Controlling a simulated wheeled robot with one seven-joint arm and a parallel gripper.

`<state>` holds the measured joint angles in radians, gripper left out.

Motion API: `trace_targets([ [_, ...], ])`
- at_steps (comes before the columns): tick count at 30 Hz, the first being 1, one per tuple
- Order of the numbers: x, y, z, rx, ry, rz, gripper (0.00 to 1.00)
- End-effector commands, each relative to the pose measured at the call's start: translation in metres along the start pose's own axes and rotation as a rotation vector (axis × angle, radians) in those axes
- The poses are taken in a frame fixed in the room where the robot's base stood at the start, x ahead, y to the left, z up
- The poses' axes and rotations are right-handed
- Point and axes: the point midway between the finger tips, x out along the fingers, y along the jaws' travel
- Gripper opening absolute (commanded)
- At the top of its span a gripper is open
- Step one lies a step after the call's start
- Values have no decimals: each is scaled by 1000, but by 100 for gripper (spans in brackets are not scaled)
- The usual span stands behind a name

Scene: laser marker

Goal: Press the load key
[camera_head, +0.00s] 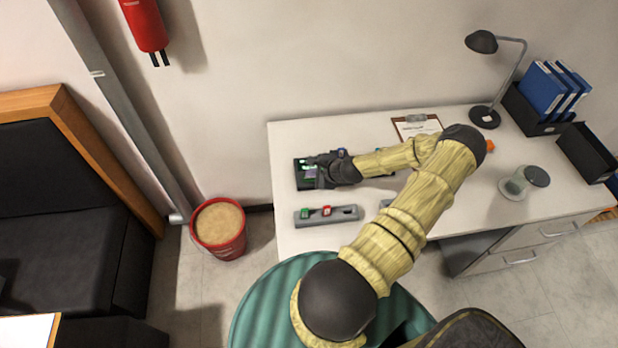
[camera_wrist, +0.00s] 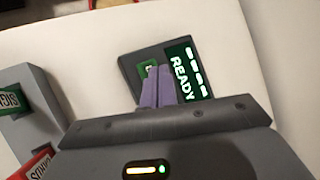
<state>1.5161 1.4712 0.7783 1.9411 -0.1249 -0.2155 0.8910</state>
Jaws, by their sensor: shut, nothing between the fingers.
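A dark laser marker panel (camera_head: 301,181) lies at the left end of the white desk. In the wrist view the panel (camera_wrist: 131,63) has a lit green display (camera_wrist: 187,70) reading READY with several bars. A green key (camera_wrist: 146,68) sits beside the display; its marking is partly covered, so I cannot read it as the load key. My gripper (camera_wrist: 158,68) is shut and empty, its purple fingertips overlapping the key's edge in the picture. I cannot tell whether they touch it. In the head view my gripper (camera_head: 316,171) is over the panel and hides part of it.
A grey holder (camera_head: 345,214) with green (camera_head: 305,212) and red (camera_head: 326,210) labelled blocks lies in front of the panel. A red bucket (camera_head: 219,243) is on the floor.

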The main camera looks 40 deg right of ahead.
Motion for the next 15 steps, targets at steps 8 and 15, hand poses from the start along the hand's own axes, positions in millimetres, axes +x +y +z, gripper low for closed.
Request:
trace_targets([
  [8, 2, 1, -1, 0, 0, 0, 0],
  [15, 3, 2, -2, 0, 0, 0, 0],
])
